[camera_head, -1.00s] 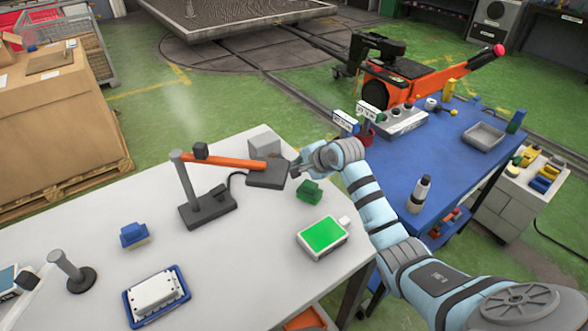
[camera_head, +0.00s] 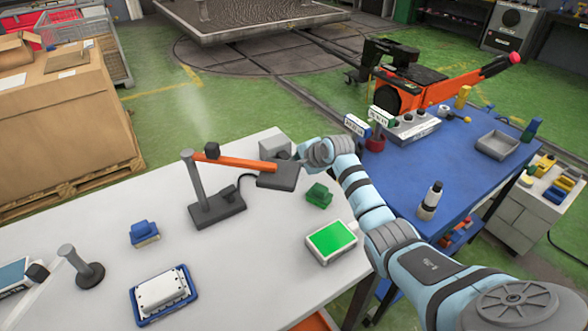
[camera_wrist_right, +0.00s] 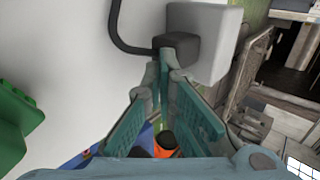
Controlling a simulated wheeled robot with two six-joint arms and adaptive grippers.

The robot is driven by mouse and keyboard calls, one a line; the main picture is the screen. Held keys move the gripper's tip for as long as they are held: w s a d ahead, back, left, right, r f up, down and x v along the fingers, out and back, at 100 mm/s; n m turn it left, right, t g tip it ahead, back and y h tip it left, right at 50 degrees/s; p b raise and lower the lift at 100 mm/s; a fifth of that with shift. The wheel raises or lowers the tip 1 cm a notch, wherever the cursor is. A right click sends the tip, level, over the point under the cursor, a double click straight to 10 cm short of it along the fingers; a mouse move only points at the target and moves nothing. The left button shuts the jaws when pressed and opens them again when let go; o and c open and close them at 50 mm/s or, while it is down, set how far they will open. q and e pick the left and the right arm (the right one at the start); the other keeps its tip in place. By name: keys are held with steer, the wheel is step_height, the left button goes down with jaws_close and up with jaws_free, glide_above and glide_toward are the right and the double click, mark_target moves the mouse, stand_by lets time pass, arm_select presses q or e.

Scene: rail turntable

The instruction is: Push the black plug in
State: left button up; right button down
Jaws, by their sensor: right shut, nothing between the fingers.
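The black plug (camera_wrist_right: 178,48) is a dark block on the end of a black cable (camera_wrist_right: 116,25) in the right wrist view. It sits against the side of a light grey box (camera_wrist_right: 213,40); how deep it is in cannot be told. The box also shows in the head view (camera_head: 272,145) at the table's far edge. My right gripper (camera_wrist_right: 163,72) is shut and empty, its fingertips at or very near the plug; contact is unclear. My left gripper is not in view.
A stand (camera_head: 217,208) with an orange arm (camera_head: 245,162) and dark head (camera_head: 279,178) is close beside the gripper. A green block (camera_head: 319,194) and a green-screened device (camera_head: 332,241) lie nearby on the white table (camera_head: 240,260). A blue table (camera_head: 385,185) is to the right.

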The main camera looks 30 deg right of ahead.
mark_target(321, 186)
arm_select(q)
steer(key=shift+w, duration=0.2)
arm_select(e)
steer(key=shift+s, duration=0.1)
steer(key=shift+s+d+r, duration=0.1)
steer(key=shift+s+r, duration=0.05)
steer(key=shift+r, duration=0.1)
steer(key=shift+v, duration=1.25)
steer(key=s, duration=1.2)
steer(key=shift+d, duration=0.25)
